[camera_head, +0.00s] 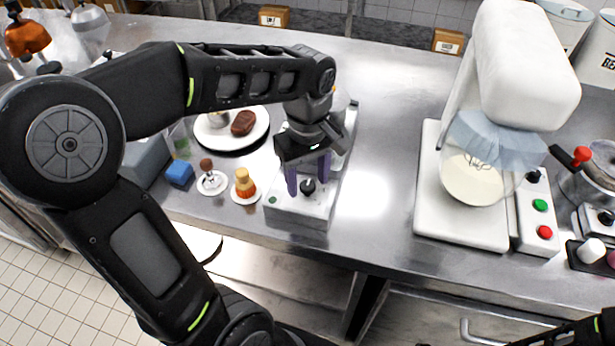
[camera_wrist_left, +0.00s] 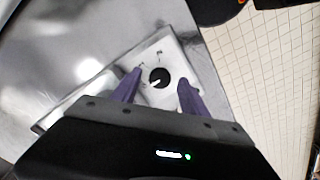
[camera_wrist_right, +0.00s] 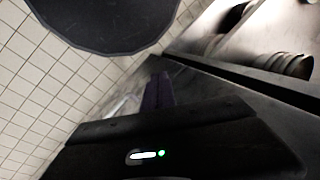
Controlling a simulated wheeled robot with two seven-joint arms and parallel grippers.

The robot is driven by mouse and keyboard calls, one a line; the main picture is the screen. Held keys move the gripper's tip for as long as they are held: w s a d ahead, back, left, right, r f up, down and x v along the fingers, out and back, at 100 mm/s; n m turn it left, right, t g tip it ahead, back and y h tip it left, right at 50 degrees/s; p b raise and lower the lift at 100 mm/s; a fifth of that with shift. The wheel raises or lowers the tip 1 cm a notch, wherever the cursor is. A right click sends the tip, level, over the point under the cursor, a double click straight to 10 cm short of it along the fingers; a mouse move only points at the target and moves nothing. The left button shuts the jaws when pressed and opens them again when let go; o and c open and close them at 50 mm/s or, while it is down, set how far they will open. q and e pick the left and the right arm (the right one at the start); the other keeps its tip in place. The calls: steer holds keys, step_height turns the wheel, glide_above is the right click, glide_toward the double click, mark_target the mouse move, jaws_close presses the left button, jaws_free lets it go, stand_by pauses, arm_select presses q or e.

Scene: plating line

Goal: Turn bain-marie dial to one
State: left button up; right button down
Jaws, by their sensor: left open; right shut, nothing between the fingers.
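The bain-marie dial (camera_head: 308,186) is a round black knob on the white front panel (camera_head: 300,208) of the bain-marie. It also shows in the left wrist view (camera_wrist_left: 159,78) with a white pointer mark toward the lower left; small marks on the panel are too small to read. My left gripper (camera_head: 307,181) is open, its purple fingers on either side of the dial, pointing down at it. I cannot tell whether the fingers touch the dial. My right gripper (camera_wrist_right: 157,92) is shut and empty, away from the panel; in the head view only part of its arm shows at the lower right corner.
A stand mixer (camera_head: 465,230) stands to the right. The steel counter between is clear.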

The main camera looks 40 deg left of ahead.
arm_select(q)
steer(key=shift+f, duration=0.25)
jaws_close()
stand_by(0.4)
